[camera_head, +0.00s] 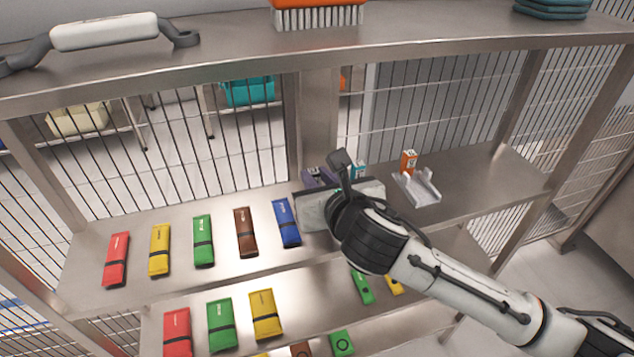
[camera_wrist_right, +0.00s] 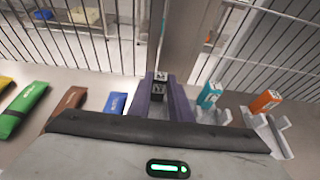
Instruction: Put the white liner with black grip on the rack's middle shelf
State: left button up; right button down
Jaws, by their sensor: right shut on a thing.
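My right gripper (camera_head: 345,200) is shut on the white liner with black grip (camera_head: 312,214). My left gripper is not in view.
Red, yellow, green, brown and blue packs (camera_head: 288,222) lie in a row on the shelf's left. A grey holder (camera_head: 416,188) and an orange box (camera_head: 408,161) stand right. More packs lie below.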

jog(key=c, duration=1.6)
grip_release()
jog(key=shift+s+r, duration=0.2)
jog(key=v, duration=1.1)
jog(key=shift+s+d, duration=0.15)
jog(key=shift+s, duration=0.15)
